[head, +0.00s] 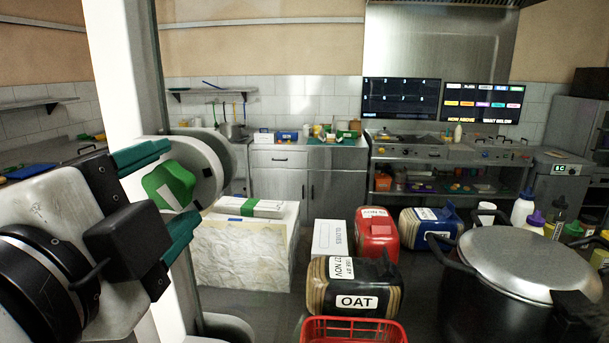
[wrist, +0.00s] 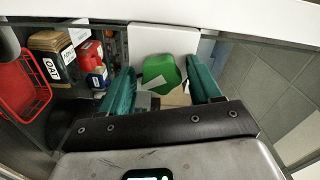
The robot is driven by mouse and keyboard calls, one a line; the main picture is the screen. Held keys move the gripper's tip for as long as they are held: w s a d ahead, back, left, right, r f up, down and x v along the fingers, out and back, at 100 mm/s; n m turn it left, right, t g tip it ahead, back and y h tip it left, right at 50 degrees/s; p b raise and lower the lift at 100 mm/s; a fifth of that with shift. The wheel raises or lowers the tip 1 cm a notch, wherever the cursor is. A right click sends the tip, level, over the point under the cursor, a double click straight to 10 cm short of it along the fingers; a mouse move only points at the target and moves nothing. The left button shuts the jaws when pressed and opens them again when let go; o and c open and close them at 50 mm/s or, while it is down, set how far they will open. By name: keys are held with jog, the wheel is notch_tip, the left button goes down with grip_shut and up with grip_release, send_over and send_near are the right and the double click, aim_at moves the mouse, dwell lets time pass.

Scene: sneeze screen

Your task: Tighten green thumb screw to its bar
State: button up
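The green thumb screw (head: 168,186) is a lobed knob with a white pointer stripe, in front of a round pale disc (head: 207,168) beside a white upright post (head: 122,75). My gripper (head: 180,184) has two teal fingers, one above and one below the knob in the head view. In the wrist view the green thumb screw (wrist: 160,74) lies between the fingertips (wrist: 160,66). Narrow gaps show on both sides of it there, so the gripper looks open around the knob without gripping it. The screw's shaft and any gap at the bar are hidden.
A counter at right holds an OAT pack (head: 352,288), a red container (head: 377,236), a blue pack (head: 430,228), a red basket (head: 352,330) and a large lidded pot (head: 520,265). Bottles stand at far right.

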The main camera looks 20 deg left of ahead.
jog(key=v, duration=0.6)
jog(key=shift+b, duration=0.4)
dwell(0.3)
